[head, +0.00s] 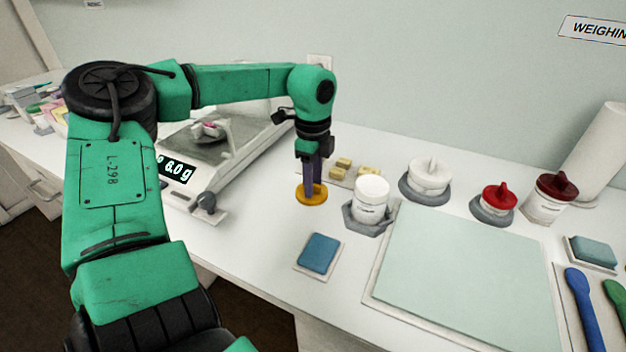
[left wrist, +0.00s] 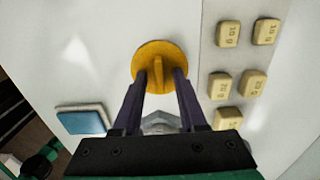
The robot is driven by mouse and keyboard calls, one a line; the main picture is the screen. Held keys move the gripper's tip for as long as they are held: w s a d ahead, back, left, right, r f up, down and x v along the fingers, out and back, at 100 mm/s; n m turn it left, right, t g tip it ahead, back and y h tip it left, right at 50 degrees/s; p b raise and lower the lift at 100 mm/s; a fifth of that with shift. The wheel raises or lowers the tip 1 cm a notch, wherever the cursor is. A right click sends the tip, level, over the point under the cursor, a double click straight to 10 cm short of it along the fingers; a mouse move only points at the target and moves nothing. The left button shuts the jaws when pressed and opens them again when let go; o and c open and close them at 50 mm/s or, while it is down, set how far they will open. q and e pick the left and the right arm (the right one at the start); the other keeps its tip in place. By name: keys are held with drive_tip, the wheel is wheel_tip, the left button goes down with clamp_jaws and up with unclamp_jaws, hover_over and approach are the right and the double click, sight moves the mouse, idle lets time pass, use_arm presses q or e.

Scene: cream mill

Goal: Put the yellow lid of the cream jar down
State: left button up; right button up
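The yellow lid (head: 312,197) is a round disc with an upright fin grip. It appears to lie flat on the white counter, left of the white jar (head: 371,196) in its grey holder. My left gripper (head: 311,184) points straight down over the lid. In the left wrist view, the lid (left wrist: 150,52) is just beyond the fingertips. The two dark fingers (left wrist: 161,76) stand on either side of the fin, with a gap showing on each side, so the gripper is open. My right gripper is not in view.
A blue pad (head: 318,253) lies in front of the lid. Several yellow weights (head: 342,165) sit behind it. A scale (head: 186,175) reading 6.0 g stands left. A pale green mat (head: 468,275) and red-lidded jars (head: 498,197) are to the right.

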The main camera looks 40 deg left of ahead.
use_arm(q)
drive_tip(key=shift+r, duration=0.15)
wheel_tip(320, 180, up, 12)
idle(0.5)
